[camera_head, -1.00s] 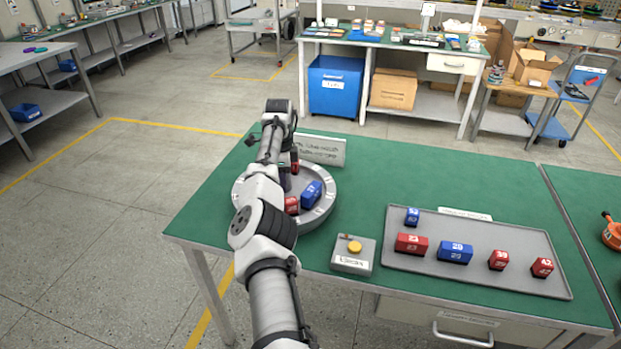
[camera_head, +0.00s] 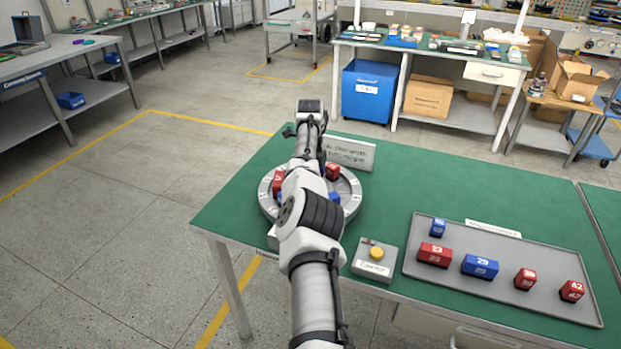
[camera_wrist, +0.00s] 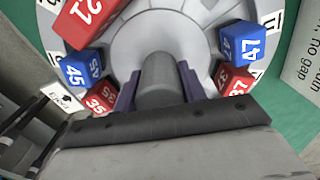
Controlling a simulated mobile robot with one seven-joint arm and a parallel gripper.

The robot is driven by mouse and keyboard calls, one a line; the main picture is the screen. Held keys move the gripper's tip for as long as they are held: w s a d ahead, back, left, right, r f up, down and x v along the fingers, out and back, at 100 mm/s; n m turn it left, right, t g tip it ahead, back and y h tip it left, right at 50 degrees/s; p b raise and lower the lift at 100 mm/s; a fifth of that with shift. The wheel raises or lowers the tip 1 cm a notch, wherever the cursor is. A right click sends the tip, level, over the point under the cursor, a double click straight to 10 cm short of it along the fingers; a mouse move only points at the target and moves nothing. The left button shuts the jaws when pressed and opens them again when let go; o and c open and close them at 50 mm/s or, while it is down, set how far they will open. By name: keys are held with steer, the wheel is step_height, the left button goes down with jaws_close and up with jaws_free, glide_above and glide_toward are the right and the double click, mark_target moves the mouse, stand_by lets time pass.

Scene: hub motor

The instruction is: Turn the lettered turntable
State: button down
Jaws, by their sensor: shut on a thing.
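The lettered turntable (camera_head: 354,193) is a round grey disc with white letter tags on its rim, on the left of the green table. My gripper (camera_wrist: 158,88) is over its middle, with its two purple fingers shut on the grey central post (camera_wrist: 163,75). In the wrist view, a red block 21 (camera_wrist: 88,20), a blue block 45 (camera_wrist: 80,70), a red block 35 (camera_wrist: 100,99), a blue block 47 (camera_wrist: 241,42) and another red block (camera_wrist: 234,78) sit around the disc. In the head view, my arm hides the gripper and much of the disc.
A grey box with a yellow button (camera_head: 376,254) stands right of the turntable. A grey tray (camera_head: 410,262) with several red and blue blocks lies farther right. A lettered sign (camera_head: 350,153) stands behind the turntable. Green tabletop is clear behind the tray.

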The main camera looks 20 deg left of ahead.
steer(key=shift+m, duration=0.5)
stand_by(0.3)
steer(key=c, duration=0.8)
jaws_free()
steer(key=shift+r, duration=0.1)
